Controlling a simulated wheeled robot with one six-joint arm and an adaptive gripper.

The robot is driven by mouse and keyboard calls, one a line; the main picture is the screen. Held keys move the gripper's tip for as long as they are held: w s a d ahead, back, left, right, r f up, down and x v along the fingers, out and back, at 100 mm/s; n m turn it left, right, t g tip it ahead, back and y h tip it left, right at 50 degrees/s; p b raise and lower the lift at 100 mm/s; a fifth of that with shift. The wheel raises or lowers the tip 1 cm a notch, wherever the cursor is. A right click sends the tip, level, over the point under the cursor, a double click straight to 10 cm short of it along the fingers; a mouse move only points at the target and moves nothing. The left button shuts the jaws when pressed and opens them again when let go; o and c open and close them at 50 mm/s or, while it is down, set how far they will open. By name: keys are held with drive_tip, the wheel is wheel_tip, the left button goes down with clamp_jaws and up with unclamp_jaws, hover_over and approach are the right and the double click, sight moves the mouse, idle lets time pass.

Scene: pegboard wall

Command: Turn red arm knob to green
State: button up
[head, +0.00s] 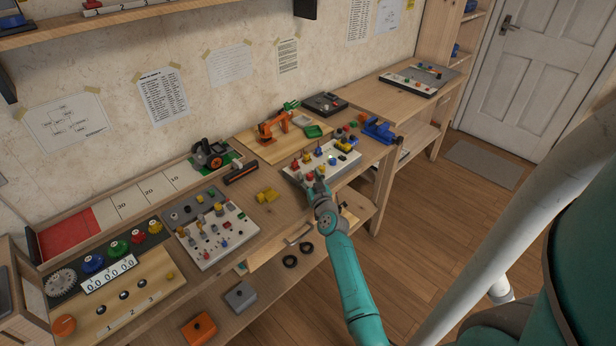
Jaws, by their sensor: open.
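A white panel (323,163) with several small coloured knobs stands on the bench right of the centre. A small orange-red toy arm (273,124) stands on a wooden board behind the panel. My gripper (318,184) is open at the panel's front edge, close to the front red piece. Whether it touches anything is too small to tell, and the gripper hides part of the panel's front.
A grey and white board (208,228) with several pegs lies to the left. A yellow piece (267,195) and a dark-handled tool (241,173) lie between. A blue vise-like object (379,130) stands to the right of the panel.

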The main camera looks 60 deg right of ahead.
drive_tip(key=shift+w+d, duration=0.2)
clamp_jaws()
